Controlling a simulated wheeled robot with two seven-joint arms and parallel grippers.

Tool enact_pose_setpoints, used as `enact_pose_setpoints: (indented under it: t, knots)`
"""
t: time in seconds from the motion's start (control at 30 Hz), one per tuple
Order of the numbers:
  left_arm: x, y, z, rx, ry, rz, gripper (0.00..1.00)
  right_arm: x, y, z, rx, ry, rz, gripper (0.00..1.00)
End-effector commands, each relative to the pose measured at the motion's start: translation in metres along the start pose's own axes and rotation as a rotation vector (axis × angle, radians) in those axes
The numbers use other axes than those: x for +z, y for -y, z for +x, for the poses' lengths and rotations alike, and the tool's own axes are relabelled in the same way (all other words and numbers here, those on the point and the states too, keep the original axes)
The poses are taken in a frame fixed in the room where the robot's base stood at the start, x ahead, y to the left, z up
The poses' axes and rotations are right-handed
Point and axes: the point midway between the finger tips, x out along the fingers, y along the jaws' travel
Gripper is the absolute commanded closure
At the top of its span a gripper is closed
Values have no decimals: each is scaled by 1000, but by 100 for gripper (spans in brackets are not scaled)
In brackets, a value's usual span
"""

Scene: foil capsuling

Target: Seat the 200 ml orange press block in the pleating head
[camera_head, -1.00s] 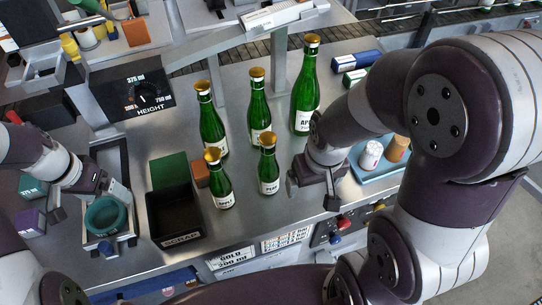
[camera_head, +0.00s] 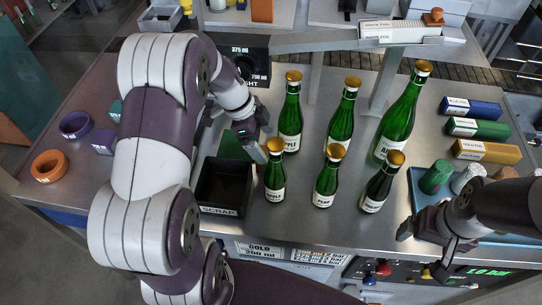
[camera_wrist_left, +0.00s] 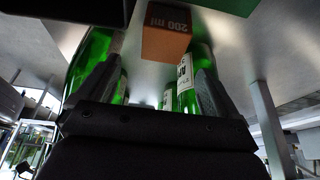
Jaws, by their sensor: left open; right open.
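The orange press block (camera_wrist_left: 165,40), marked 200 ml, shows in the left wrist view at the top middle, between and beyond the fingertips. My left gripper (camera_wrist_left: 150,90) is open, and I see no finger closed on the block. In the head view my left gripper (camera_head: 255,148) is low behind the scrap bin, beside the bottles, and the block is hidden by it. My right gripper (camera_head: 425,245) is open and empty at the right, by the counter's front edge.
Several green bottles (camera_head: 325,178) with gold caps stand close to the right of the left gripper. The black scrap bin (camera_head: 222,210) is in front. An orange ring (camera_head: 48,166), a purple ring (camera_head: 75,125) and a purple block (camera_head: 103,141) lie at the left. A blue tray (camera_head: 420,190) holds rolls.

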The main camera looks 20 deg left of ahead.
Motion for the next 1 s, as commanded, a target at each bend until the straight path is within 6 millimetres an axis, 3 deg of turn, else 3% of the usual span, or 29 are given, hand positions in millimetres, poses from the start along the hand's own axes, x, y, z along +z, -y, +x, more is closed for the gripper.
enact_pose_setpoints:
  t: [0.17,0.3,0.53,0.73,0.8,1.0]
  knots:
    - [6,3,26,7,0,-5,6,-2,0,-21,0,0,0,6]
    - [7,3,48,4,0,-1,6,-3,0,-22,0,0,0,6]
    - [8,4,53,1,1,-2,6,-2,0,-21,0,1,0,6]
    - [8,4,52,1,1,-2,70,-2,0,-21,0,0,0,6]
    - [8,4,52,1,1,-2,75,-2,0,-21,0,0,0,6]
    - [8,4,51,0,0,-2,75,-2,0,-21,0,0,0,6]
